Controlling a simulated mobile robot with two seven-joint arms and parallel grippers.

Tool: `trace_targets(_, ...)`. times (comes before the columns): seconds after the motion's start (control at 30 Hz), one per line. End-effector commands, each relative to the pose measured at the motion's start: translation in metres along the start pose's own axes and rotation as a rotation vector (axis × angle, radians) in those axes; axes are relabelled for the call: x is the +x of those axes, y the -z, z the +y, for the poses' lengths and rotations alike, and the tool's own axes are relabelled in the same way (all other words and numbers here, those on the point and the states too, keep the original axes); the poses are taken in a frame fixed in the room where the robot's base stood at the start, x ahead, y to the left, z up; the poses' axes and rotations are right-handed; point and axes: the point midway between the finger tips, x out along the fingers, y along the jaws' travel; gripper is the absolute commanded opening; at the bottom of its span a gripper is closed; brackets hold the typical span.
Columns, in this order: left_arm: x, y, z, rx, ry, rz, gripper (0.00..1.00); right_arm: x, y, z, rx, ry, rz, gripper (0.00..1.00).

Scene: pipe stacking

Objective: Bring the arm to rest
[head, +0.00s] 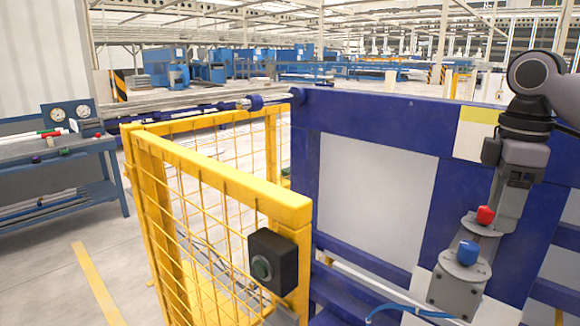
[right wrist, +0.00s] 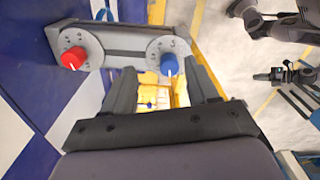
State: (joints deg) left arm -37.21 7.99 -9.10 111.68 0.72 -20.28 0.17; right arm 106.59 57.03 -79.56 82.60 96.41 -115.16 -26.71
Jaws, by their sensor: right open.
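My right arm comes in at the right of the head view. Its gripper (head: 515,180) points down, above and behind a grey bar fixture (head: 453,293) beside the blue frame. The fixture carries a red knob (head: 485,215) and a blue knob (head: 467,252) on round plates. In the right wrist view the two fingers of the gripper (right wrist: 162,75) are spread with nothing held between them. Whether a finger touches the fixture is unclear. My left gripper is not seen.
A yellow mesh gate (head: 210,180) with a black button box (head: 272,262) stands in the middle. A blue frame with pale panels (head: 375,195) lies behind the fixture. A workbench (head: 60,150) stands at the left, with open floor (head: 55,270) before it.

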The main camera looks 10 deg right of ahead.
Motion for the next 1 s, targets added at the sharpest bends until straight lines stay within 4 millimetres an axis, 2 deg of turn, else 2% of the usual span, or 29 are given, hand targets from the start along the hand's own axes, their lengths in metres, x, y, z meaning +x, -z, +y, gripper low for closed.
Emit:
trace_targets(0.07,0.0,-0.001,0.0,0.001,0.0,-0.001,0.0,-0.001,0.008,-0.002,-0.019,-0.003,-0.004,0.58)
trace_targets(0.1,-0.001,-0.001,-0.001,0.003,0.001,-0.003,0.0,-0.002,0.025,-0.009,-0.062,-0.01,-0.015,0.58)
trace_targets(0.2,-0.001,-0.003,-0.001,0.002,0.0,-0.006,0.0,-0.004,0.057,-0.022,-0.144,-0.025,-0.035,0.58)
trace_targets(0.5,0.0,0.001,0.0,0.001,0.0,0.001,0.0,-0.006,0.145,-0.078,-0.387,-0.067,-0.094,0.58)
trace_targets(0.77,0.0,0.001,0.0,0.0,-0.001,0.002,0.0,0.069,0.176,-0.07,-0.353,-0.061,0.026,0.58)
trace_targets(1.0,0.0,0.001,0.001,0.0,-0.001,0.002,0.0,0.149,0.204,-0.071,-0.287,-0.06,0.182,0.58)
